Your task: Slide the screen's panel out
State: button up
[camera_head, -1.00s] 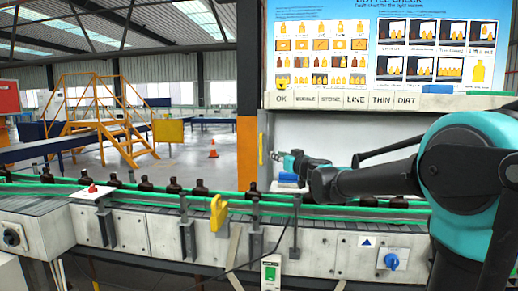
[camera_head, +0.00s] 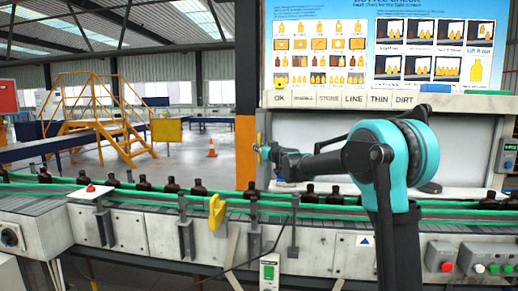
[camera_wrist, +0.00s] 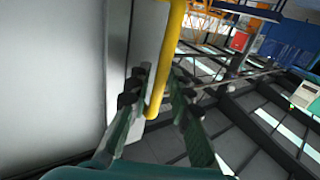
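The screen (camera_head: 455,150) is a pale upright board behind the conveyor in the head view. A yellow upright handle (camera_head: 258,138) is at its left edge, beside the orange post. In the wrist view, the yellow handle (camera_wrist: 170,60) runs along the pale edge of the screen (camera_wrist: 60,70). My gripper (camera_head: 261,150) is at the handle in the head view. In the wrist view, my gripper (camera_wrist: 158,85) is open, with one finger on each side of the handle's lower part. I cannot tell whether either finger touches it.
Dark bottles (camera_head: 197,187) stand in a row on the conveyor between green rails (camera_head: 130,190), below my arm. An orange post (camera_head: 245,150) stands just left of the handle. A yellow bracket (camera_head: 217,212) is at the conveyor's front. A label ledge (camera_head: 420,101) runs above the screen.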

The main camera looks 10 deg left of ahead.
jog(key=shift+w+a, duration=0.25)
jog(key=shift+w, duration=0.15)
grip_shut()
